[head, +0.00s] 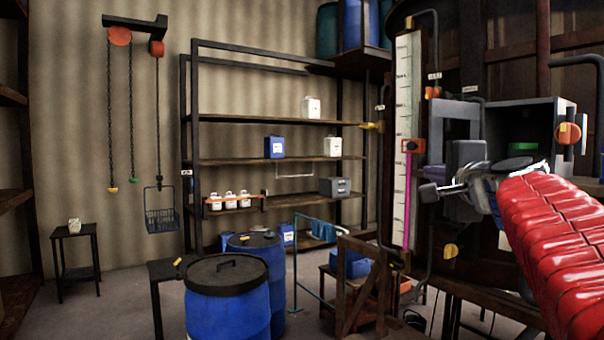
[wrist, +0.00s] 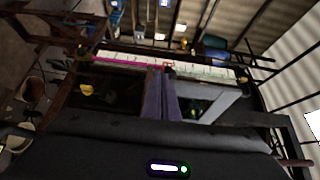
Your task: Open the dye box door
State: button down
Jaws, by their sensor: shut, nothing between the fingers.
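The dye box seems to be the grey box (head: 548,107) on the right of the head view. Its front looks open: I see a dark inside with a green-topped thing (head: 524,147) in it. An orange handle (head: 569,133) shows at its right edge; I cannot make out the door panel clearly. My gripper (head: 430,190) is shut and empty, left of the box and low in front of it. In the wrist view its two fingers (wrist: 161,95) are together, beside a grey frame (wrist: 212,101). My red-sleeved arm hides the box's lower right.
A tall gauge (head: 405,150) with a pink column stands left of the box; it also shows in the wrist view (wrist: 120,62). Pipes and a yellow-handled valve (head: 450,251) lie close below my gripper. Blue drums (head: 228,300) and a shelf rack (head: 270,122) stand further left.

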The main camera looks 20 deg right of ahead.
aim_at(434, 124)
jog(key=shift+w, duration=0.2)
jog(key=shift+s+r, duration=0.1)
jog(key=shift+r, duration=0.05)
dwell(0.4)
jog(key=shift+r, duration=4.8)
